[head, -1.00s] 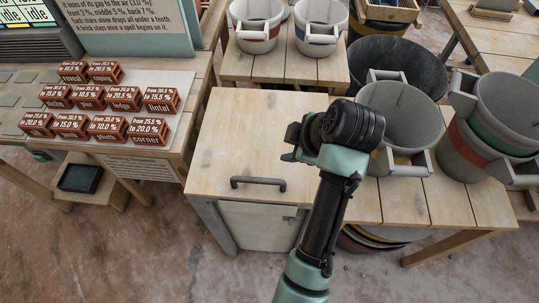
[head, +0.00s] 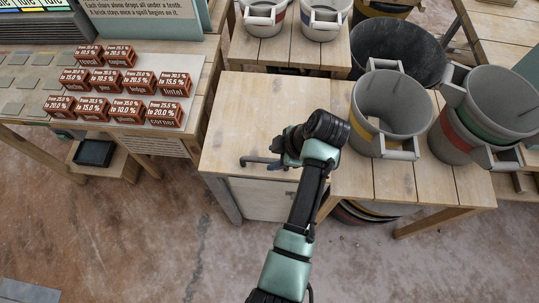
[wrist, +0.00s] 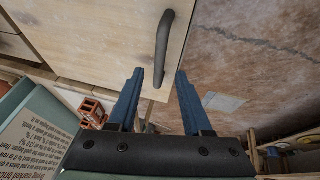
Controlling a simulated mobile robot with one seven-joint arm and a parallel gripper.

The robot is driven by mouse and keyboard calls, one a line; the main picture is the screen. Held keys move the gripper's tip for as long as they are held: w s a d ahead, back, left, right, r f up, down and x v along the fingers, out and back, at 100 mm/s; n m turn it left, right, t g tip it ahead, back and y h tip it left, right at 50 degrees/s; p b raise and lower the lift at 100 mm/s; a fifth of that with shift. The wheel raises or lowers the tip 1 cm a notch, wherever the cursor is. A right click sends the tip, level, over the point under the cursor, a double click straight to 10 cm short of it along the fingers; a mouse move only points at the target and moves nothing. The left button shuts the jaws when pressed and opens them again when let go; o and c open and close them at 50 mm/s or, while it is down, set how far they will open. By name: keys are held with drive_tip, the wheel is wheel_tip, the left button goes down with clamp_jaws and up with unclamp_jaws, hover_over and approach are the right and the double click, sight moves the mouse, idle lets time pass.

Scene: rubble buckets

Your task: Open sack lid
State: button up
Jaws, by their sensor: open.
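The sack lid (head: 250,110) is a pale wooden board lying flat and closed on a light box (head: 262,200). A dark bar handle (head: 256,161) sits near its front edge, partly hidden by my arm in the head view. In the wrist view the lid (wrist: 95,40) fills the upper left, and the handle (wrist: 162,45) runs down towards the space between my blue fingertips. My gripper (wrist: 160,74) is open and empty, with the handle's near end seen between the fingers. I cannot tell whether the fingers touch it. In the head view my gripper (head: 279,148) is at the handle's right end.
Grey buckets (head: 392,105) stand on the wooden bench right of the lid, close to my wrist. More buckets (head: 264,15) stand on a table behind. Red labelled bricks (head: 120,85) lie on a board at left. The floor in front is clear.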

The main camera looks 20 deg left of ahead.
sight(267, 160)
drive_tip(key=shift+x, duration=1.8)
clamp_jaws()
